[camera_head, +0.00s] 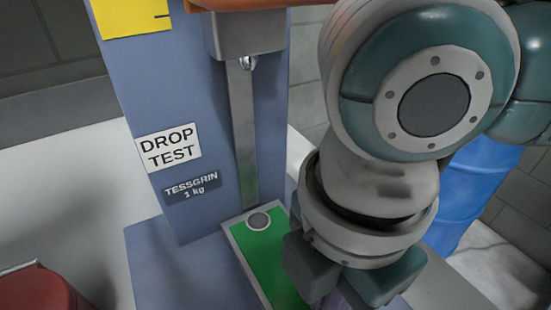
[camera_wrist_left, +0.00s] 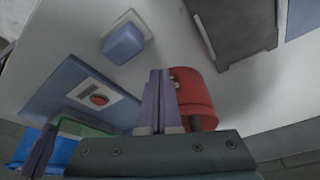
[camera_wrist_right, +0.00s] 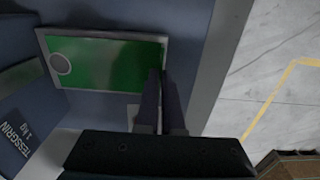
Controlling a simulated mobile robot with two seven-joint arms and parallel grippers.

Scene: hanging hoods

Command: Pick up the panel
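The panel (camera_head: 268,255) is a flat green board with a pale frame and a grey round disc near one end. It lies at the foot of the drop-test column in the head view, its right part hidden by my right arm. In the right wrist view the panel (camera_wrist_right: 110,62) shows nearly whole. My right gripper (camera_wrist_right: 161,76) has its fingers close together at the panel's right edge; I cannot tell whether they clamp it.
The blue-grey column (camera_head: 160,90) with the DROP TEST sign (camera_head: 168,147) stands behind the panel. A red container (camera_head: 45,290) is at lower left. A blue barrel (camera_head: 470,190) stands at right.

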